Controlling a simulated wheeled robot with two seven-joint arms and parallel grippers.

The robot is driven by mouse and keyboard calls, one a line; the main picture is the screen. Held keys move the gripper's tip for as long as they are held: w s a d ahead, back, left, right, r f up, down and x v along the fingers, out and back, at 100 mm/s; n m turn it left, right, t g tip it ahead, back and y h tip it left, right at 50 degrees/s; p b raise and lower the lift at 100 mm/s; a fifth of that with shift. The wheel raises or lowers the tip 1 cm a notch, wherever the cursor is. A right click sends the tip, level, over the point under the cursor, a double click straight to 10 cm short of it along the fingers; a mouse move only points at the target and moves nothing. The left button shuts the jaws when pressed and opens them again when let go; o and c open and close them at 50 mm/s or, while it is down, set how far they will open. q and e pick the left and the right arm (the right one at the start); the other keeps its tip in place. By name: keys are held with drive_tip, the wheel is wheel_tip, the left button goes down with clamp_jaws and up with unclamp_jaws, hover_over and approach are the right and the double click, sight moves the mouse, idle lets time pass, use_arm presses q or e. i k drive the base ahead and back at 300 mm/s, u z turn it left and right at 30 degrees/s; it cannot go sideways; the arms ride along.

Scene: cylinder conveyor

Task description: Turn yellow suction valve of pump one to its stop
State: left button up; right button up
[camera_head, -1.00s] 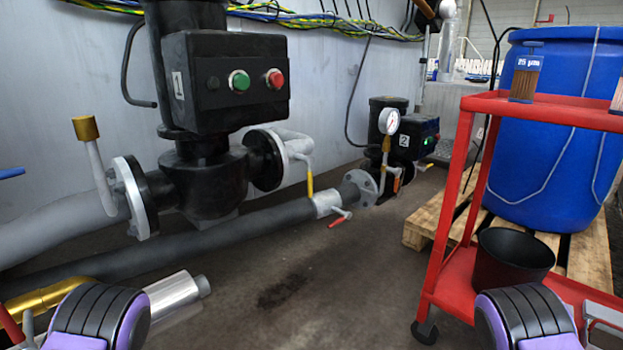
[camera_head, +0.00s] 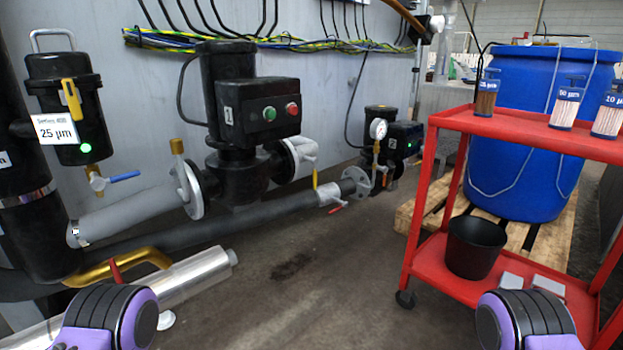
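Pump one (camera_head: 240,150) is black, with a "1" label and a green and a red button on its box. A valve handle with a yellow grip (camera_head: 315,180) hangs downward on the pump's right side, near the flange and light grey pipe (camera_head: 306,147). The frames do not label it as the suction valve. A brass-capped grey stem (camera_head: 177,147) stands upright at the pump's left flange. Neither of my grippers shows. Only purple and black parts of my arms show at the bottom corners, far from the yellow handle.
A red-handled valve (camera_head: 336,207) sits on the lower pipe. Pump two (camera_head: 400,137) stands behind, with a gauge. A filter housing (camera_head: 65,95) with a yellow handle stands left. A red trolley (camera_head: 422,190) and blue drum (camera_head: 525,190) stand right. The middle floor is clear.

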sight(314, 161)
drive_tip(key=z, duration=0.6)
drive_tip(key=i, duration=1.05)
drive_tip(key=u, duration=0.35)
